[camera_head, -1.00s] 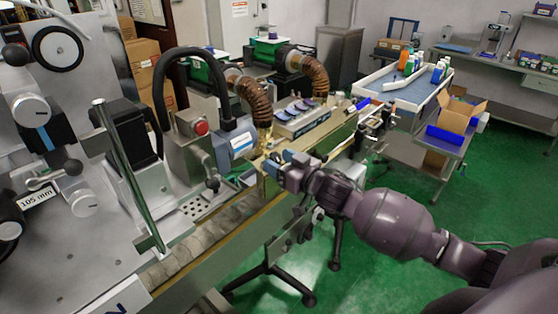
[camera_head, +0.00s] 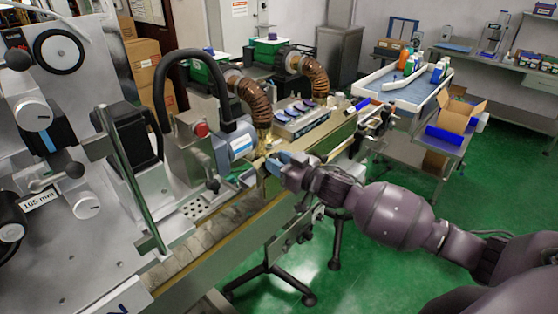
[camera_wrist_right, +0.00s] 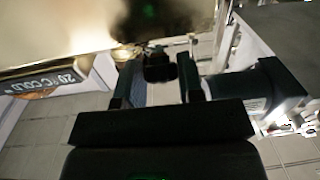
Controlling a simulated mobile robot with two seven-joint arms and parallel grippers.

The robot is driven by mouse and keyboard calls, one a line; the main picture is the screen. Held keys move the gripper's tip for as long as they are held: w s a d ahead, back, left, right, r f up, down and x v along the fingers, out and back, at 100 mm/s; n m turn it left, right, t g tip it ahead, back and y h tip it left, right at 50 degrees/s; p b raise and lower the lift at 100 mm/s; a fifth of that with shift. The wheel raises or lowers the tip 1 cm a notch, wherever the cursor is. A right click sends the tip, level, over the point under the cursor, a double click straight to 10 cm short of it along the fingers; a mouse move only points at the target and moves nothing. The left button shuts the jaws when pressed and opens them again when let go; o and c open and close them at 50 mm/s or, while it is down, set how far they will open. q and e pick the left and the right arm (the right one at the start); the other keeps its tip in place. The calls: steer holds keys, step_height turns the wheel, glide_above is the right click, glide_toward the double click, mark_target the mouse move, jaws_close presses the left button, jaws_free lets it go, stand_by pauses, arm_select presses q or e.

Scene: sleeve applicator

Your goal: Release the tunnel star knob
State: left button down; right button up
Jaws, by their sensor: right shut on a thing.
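My right gripper (camera_head: 277,163) reaches in from the right in the head view, at the side of the brass-coloured tunnel housing beside the conveyor. In the right wrist view, its two fingers (camera_wrist_right: 160,80) stand on either side of a small dark knob (camera_wrist_right: 158,68), which appears to be the tunnel star knob. The fingers are closed on it. The knob sits just below the shiny brass panel (camera_wrist_right: 60,30). In the head view the knob is hidden by the fingers. My left gripper is not in view.
A conveyor (camera_head: 210,238) runs diagonally below the gripper. Brown ribbed hoses (camera_head: 254,102) come down onto the tunnel. A dark cylindrical part (camera_wrist_right: 272,90) lies close to the right finger in the wrist view.

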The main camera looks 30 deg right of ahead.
steer(key=shift+n+g+y+p, duration=0.4)
steer(key=shift+n+g+y, duration=0.2)
steer(key=shift+n+y, duration=0.6)
steer(key=o, duration=0.9)
steer(key=shift+d, duration=0.1)
steer(key=b+v, duration=0.1)
steer(key=v, duration=0.9)
steer(key=shift+s+d, duration=0.15)
steer(key=shift+s, duration=0.2)
steer(key=s+a+f+h, duration=0.1)
steer(key=s+f+h, duration=0.25)
steer(key=f, duration=0.25)
steer(key=s+a+f+h, duration=0.1)
steer(key=s+f+h, duration=0.1)
steer(key=f+h, duration=0.35)
steer(key=s+a+f+m+g, duration=0.1)
steer(key=s+a+f+m, duration=0.1)
steer(key=s+f, duration=0.2)
steer(key=s+a+f+m+g, duration=0.1)
steer(key=s+a+f+m, duration=0.1)
steer(key=s+f, duration=0.2)
steer(key=s+a+f+m+g, duration=0.1)
steer(key=s+a+f+m, duration=0.1)
steer(key=s+f, duration=0.2)
steer(key=shift+s+f+g, duration=0.15)
steer(key=shift+s+g, duration=0.15)
steer(key=shift+s, duration=0.15)
